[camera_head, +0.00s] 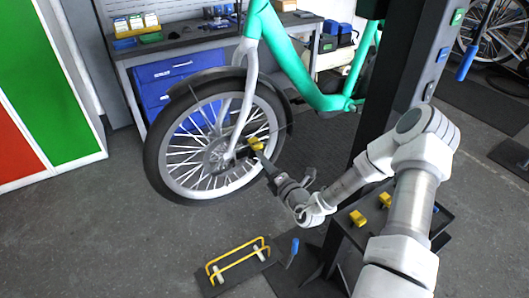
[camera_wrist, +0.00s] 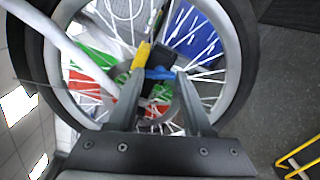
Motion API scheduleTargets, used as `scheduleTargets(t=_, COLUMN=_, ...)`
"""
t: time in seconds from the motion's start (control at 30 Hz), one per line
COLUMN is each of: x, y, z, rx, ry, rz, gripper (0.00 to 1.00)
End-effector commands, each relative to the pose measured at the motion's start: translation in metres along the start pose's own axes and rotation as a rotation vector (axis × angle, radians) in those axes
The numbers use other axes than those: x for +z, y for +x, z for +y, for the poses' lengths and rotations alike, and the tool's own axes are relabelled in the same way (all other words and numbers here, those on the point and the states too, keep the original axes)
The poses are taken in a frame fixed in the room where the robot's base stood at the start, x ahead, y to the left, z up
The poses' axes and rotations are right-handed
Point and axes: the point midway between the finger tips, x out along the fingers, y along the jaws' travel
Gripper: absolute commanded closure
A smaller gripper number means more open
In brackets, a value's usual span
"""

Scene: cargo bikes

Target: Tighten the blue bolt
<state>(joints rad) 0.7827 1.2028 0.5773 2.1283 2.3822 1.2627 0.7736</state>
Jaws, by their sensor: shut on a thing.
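The blue bolt (camera_wrist: 160,73) shows in the wrist view as a small blue piece at the wheel's hub, between my fingertips. My gripper (camera_wrist: 152,82) is shut on it. A yellow block (camera_wrist: 141,55) sits just beyond the left finger, and it also shows at the hub in the head view (camera_head: 256,144). In the head view my gripper (camera_head: 262,158) reaches the hub of the green bike's front wheel (camera_head: 272,108) from the lower right. The blue bolt cannot be made out there.
The grey fork (camera_head: 246,95) runs down to the hub. A dark post (camera_head: 385,90) carries a tray with yellow pieces (camera_head: 357,217). A yellow rack (camera_head: 237,262) stands on the floor below. A workbench (camera_head: 190,45) with blue drawers (camera_head: 165,72) is behind the wheel.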

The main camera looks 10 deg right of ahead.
Motion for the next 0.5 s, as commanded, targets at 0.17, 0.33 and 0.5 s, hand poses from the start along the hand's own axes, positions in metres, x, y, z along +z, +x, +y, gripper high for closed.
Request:
scheduleTargets(t=0.17, x=0.0014, y=-0.0005, z=0.0046, rx=-0.002, ry=0.173, rz=-0.001, gripper=1.00)
scheduleTargets(t=0.33, x=0.0011, y=-0.0005, z=0.0037, rx=-0.003, ry=0.335, rz=-0.001, gripper=1.00)
scheduleTargets(t=0.5, x=0.0011, y=-0.0005, z=0.0030, rx=-0.002, ry=0.495, rz=-0.001, gripper=1.00)
